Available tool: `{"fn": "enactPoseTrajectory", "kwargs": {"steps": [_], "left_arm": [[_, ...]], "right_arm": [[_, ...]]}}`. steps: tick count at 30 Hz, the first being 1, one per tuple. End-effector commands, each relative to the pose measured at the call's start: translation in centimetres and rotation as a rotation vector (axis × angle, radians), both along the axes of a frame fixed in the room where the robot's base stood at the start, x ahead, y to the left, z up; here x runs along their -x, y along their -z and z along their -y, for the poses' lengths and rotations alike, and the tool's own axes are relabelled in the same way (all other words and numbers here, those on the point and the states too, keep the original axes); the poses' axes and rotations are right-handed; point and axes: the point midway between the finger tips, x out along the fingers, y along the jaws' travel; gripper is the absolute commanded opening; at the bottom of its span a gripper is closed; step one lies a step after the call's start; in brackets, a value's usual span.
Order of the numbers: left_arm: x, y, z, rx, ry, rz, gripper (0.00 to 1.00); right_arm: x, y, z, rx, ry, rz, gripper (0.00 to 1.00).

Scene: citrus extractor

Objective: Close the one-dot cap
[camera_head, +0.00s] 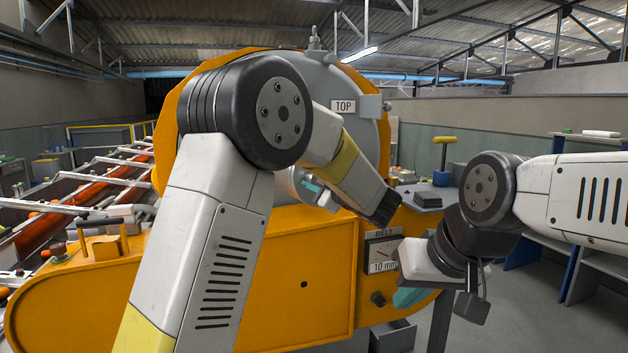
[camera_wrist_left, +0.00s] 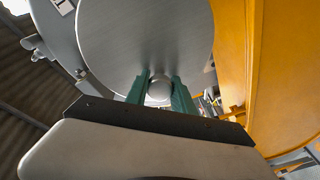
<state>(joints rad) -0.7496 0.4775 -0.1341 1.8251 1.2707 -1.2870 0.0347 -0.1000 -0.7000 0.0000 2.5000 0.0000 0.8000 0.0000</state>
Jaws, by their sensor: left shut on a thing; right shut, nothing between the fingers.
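In the left wrist view a large round grey metal cap (camera_wrist_left: 145,35) fills the upper middle. No dot mark shows on it. Its small round knob (camera_wrist_left: 159,91) sits between the green fingers of my left gripper (camera_wrist_left: 161,84), which is shut on it. In the head view my left gripper (camera_head: 311,186) is mostly hidden by my left arm; a bit of teal finger shows in front of the orange machine. My right gripper (camera_head: 412,297) is shut and empty, low in front of the machine's right side.
The orange machine (camera_head: 300,290) has a large grey round face (camera_head: 372,130) with a TOP sign (camera_head: 344,106). A BELT gauge (camera_head: 382,252) and a dark knob (camera_head: 378,299) are on its front. Benches stand at right.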

Motion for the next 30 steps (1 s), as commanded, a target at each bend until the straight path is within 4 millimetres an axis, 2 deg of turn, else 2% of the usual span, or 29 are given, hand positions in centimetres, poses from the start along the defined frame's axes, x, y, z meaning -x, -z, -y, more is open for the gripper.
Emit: {"fn": "enactPoseTrajectory", "kwargs": {"steps": [23,26,30], "left_arm": [[0.0,0.1,0.0,0.001,0.001,-0.002,0.0],[-0.3,0.0,-0.9,0.001,0.021,0.0,0.0],[-1.3,-0.1,-3.5,0.0,0.101,0.002,0.0]], "right_arm": [[0.0,0.0,0.0,0.0,0.0,0.0,0.0],[0.0,0.0,0.0,0.0,0.0,0.0,0.0],[0.0,0.0,0.0,0.0,0.0,0.0,0.0]]}}
